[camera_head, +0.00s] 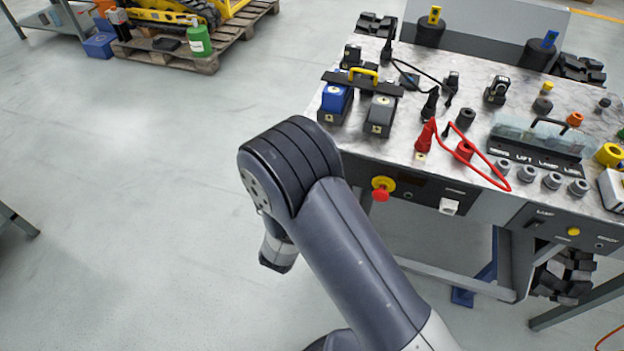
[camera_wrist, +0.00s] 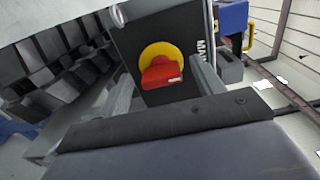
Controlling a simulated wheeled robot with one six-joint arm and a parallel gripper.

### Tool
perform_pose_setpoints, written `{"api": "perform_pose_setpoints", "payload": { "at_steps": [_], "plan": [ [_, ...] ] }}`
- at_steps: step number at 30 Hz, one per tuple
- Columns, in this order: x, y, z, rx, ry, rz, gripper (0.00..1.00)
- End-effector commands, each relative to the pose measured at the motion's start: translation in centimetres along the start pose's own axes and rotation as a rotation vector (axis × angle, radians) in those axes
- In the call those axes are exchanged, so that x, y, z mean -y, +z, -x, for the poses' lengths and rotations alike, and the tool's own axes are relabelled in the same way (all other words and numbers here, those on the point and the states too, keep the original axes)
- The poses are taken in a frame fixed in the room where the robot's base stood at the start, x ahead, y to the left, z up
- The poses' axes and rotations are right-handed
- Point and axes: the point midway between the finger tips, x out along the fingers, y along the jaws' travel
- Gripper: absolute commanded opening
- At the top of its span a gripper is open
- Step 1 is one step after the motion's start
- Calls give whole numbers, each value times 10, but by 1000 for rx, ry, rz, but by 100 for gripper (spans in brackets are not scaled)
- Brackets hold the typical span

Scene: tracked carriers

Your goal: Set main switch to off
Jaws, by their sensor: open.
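The main switch is a red handle (camera_head: 380,195) on a round yellow plate (camera_head: 384,183), on the dark front panel of the carrier. In the wrist view the red handle (camera_wrist: 162,77) lies roughly crosswise over the lower part of the yellow plate (camera_wrist: 157,53). Part of a white "MAIN" label shows beside it. My gripper (camera_wrist: 163,88) is open, with one grey finger on each side of the handle. I cannot tell whether the fingers touch it. The on and off marks are not readable.
The carrier's top (camera_head: 404,150) holds a blue battery-like block (camera_head: 336,97), a grey one (camera_head: 380,115), a red plug (camera_head: 425,136) with a red cable, and several knobs. A white socket (camera_head: 449,206) sits right of the switch.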

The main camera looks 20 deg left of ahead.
Motion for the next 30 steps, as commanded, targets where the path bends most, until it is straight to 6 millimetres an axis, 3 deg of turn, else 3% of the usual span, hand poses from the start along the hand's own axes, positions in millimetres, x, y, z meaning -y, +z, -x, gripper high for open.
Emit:
{"api": "perform_pose_setpoints", "payload": {
  "at_steps": [5,18,24,30],
  "plan": [
    [0,1,14,3,0,0,64],
    [0,1,90,5,0,0,64],
    [0,0,105,1,1,0,64],
    [0,0,108,1,0,1,64]
  ]
}}
